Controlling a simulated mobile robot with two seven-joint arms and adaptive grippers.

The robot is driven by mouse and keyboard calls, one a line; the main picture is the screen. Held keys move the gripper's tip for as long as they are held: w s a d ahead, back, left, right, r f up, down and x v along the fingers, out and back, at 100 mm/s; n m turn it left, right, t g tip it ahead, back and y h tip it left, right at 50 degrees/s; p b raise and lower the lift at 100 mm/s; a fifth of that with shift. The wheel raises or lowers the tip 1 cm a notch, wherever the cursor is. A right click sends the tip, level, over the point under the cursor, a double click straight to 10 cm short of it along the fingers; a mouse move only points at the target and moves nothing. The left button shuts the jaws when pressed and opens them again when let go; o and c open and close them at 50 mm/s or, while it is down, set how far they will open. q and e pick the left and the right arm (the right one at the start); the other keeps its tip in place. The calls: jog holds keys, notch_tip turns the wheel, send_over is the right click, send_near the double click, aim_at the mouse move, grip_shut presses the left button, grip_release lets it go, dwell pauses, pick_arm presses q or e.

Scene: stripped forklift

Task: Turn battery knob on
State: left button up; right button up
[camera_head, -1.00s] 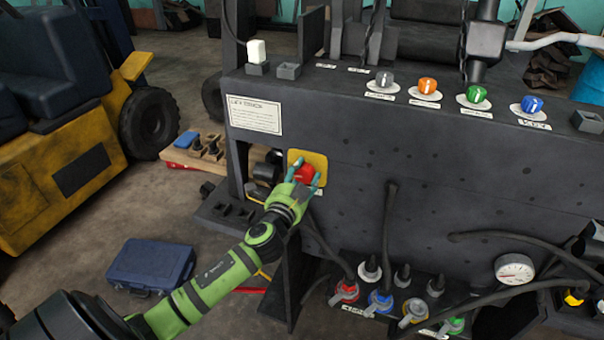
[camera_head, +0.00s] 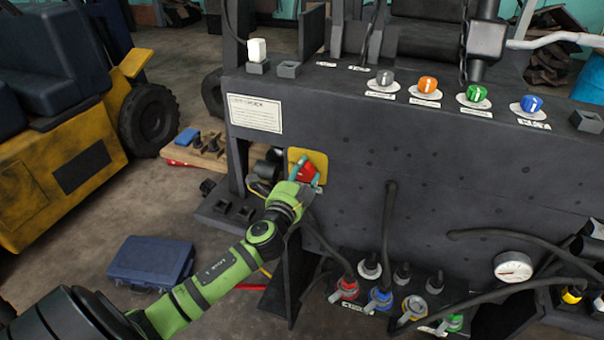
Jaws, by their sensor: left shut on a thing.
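The red battery knob (camera_head: 307,172) sits on a yellow plate (camera_head: 318,158) on the front of the dark forklift panel (camera_head: 420,185). My left gripper (camera_head: 304,175) comes from the lower left, with its teal fingertips on either side of the knob. It is shut on the knob, and its fingers and wrist hide part of the knob and the lower plate. The knob looks tilted. My right gripper is not in view.
Coloured knobs (camera_head: 427,85) line the panel's top ledge. Hoses and coloured connectors (camera_head: 380,298) and a gauge (camera_head: 513,266) sit lower right. A blue case (camera_head: 150,263) lies on the floor; a yellow forklift (camera_head: 60,180) stands left.

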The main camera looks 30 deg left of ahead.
pick_arm(q)
jog(key=o, duration=1.2)
jog(key=shift+w+d+r, duration=0.1)
jog(key=shift+d+r, duration=0.05)
jog(key=shift+r, duration=0.2)
jog(key=shift+c, duration=0.2)
jog(key=shift+d+f, duration=0.15)
jog(key=shift+s+f, duration=0.15)
jog(key=shift+s, duration=0.1)
jog(key=v, duration=1.1)
jog(key=shift+s, duration=0.2)
